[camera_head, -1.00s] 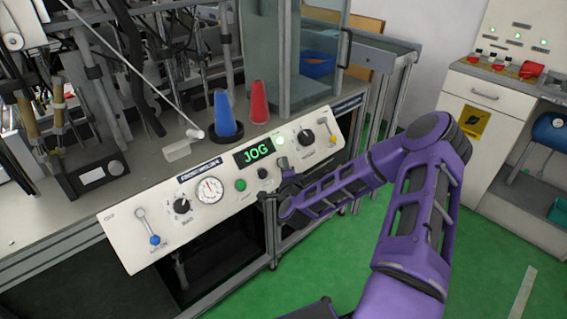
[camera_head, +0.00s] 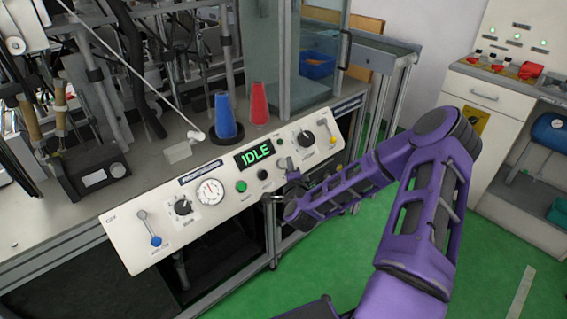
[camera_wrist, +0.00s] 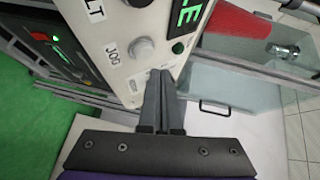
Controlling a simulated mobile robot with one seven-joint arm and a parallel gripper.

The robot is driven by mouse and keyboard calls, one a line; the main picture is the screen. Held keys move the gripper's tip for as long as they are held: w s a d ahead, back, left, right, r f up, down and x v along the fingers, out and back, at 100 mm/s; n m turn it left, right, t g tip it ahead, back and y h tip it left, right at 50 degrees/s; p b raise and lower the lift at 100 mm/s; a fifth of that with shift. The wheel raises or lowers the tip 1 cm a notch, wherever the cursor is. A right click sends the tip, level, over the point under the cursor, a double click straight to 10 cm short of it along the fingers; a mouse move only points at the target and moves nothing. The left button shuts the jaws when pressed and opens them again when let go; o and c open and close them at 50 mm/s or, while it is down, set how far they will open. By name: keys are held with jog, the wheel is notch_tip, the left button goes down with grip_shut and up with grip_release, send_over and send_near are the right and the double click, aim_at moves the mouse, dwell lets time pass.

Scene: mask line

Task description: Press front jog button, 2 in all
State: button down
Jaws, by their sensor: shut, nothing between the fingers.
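The jog button (camera_wrist: 143,48) is a round grey button on the sloping control panel, beside a printed JOG label (camera_wrist: 113,50) in the wrist view. My gripper (camera_wrist: 160,76) is shut and empty. Its tips appear beside the button, close to the panel face; I cannot tell whether they touch it. In the head view my gripper (camera_head: 287,181) is at the panel's lower edge, right of a dark round button (camera_head: 262,174). The panel's display (camera_head: 255,153) reads IDLE in green.
The cream panel (camera_head: 120,232) also carries a green button (camera_head: 241,186), a gauge (camera_head: 210,191), dials and levers. A blue cone (camera_head: 224,112) and a red cone (camera_head: 259,102) stand behind it. Green floor (camera_head: 330,265) is free in front.

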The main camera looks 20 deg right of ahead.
jog(key=s+r, duration=0.1)
jog(key=s+d+r+p, duration=0.1)
jog(key=s, duration=0.1)
jog(key=shift+r+p, duration=0.3)
dwell(0.6)
